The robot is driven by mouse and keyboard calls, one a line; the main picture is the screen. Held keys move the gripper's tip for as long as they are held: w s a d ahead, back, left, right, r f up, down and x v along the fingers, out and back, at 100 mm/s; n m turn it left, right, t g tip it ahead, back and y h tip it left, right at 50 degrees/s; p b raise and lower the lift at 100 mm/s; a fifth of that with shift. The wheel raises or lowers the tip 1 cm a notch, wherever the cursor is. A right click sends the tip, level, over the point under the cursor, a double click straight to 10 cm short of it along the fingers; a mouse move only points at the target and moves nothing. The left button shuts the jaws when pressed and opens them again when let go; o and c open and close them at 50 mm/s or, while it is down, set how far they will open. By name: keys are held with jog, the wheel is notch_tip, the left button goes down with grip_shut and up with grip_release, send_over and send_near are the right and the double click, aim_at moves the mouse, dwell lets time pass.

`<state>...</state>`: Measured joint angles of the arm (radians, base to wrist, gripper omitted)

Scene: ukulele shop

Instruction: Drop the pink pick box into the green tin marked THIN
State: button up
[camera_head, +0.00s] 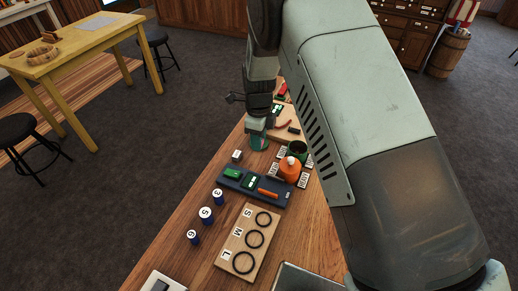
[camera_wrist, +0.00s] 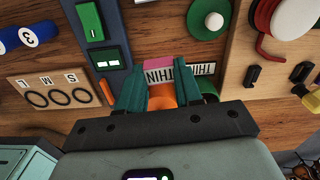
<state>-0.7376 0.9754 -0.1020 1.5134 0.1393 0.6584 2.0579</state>
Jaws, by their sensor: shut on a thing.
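My gripper (camera_wrist: 157,72) is shut on the pink pick box (camera_wrist: 158,63), which shows between its teal fingertips in the wrist view. In the head view my gripper (camera_head: 258,138) is over the far part of the bench, left of the tins, and the pink box cannot be made out. The green tin (camera_head: 298,147) stands open behind an orange tin (camera_head: 289,172). In the wrist view the green tin (camera_wrist: 208,88) is partly hidden right of the fingers. White label cards (camera_wrist: 203,69) lie by the tins; one reads THIN, upside down.
A dark blue tray (camera_head: 226,182) with green and orange items lies nearer, left of the tins. Blue numbered cylinders (camera_head: 205,214) and a wooden ring board (camera_head: 232,259) are nearer still. A green disc with a white knob (camera_wrist: 212,21) is ahead in the wrist view.

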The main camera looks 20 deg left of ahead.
jog(key=shift+r, duration=0.9)
jog(key=shift+d, duration=0.1)
jog(key=w+d+r, duration=0.3)
jog(key=d, duration=0.3)
jog(key=w+d+r, duration=0.3)
jog(key=w+d, duration=0.1)
jog(key=d, duration=0.2)
notch_tip(320, 180, down, 6)
jog(key=shift+d, duration=0.2)
jog(key=o, duration=1.1)
jog(key=shift+c, duration=0.2)
